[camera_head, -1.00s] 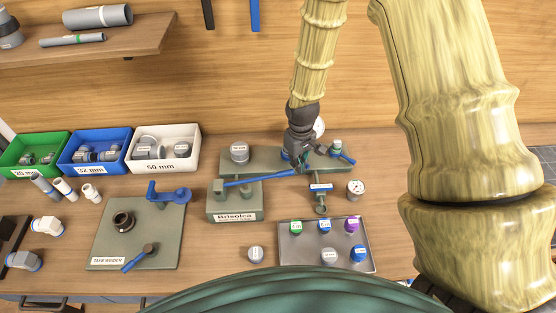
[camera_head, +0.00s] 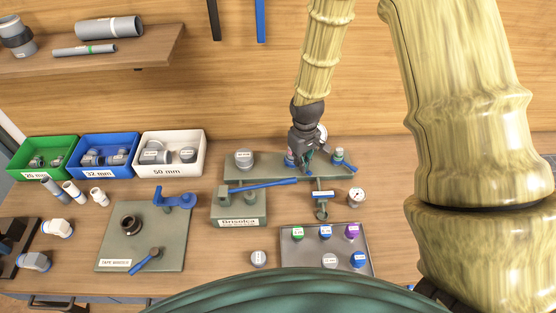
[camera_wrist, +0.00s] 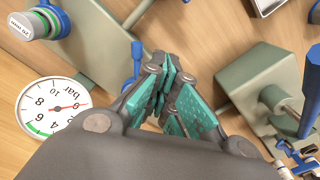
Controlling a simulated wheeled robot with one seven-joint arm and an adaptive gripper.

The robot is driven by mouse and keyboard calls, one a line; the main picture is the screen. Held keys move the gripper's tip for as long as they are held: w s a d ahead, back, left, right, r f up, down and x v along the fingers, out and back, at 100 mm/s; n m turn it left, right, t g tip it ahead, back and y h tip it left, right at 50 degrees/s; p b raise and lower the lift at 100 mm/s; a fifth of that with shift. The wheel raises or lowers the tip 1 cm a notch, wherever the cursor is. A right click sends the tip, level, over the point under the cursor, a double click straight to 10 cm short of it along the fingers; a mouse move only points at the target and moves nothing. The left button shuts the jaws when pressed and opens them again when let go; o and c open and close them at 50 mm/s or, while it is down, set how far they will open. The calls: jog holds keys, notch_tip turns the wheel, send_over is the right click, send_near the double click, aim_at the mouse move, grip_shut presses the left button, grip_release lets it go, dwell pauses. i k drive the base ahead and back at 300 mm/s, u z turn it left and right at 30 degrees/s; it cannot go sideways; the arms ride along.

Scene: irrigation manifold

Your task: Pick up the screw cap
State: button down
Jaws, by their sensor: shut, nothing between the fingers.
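Several small round caps are in view, and I cannot tell which is the screw cap. A light grey cap (camera_head: 259,258) stands alone on the table in the head view. Green (camera_head: 298,233), blue (camera_head: 325,231) and purple (camera_head: 352,231) caps lie in the metal tray (camera_head: 287,262), with another grey and another blue one. A grey cap with a green ring (camera_wrist: 35,24) shows at upper left in the wrist view. My gripper (camera_head: 308,172) is over the manifold at the back; its teal-padded fingers (camera_wrist: 165,75) are shut and empty, apart from the caps.
A pressure gauge (camera_wrist: 52,108) lies left of my fingers in the wrist view. A blue lever (camera_head: 262,186) crosses the labelled block (camera_head: 239,222). The tape winder board (camera_head: 145,240) is at left. Green, blue and white bins (camera_head: 172,166) stand behind it.

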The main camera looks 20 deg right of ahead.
aim_at(258, 259)
jog(key=k, duration=1.5)
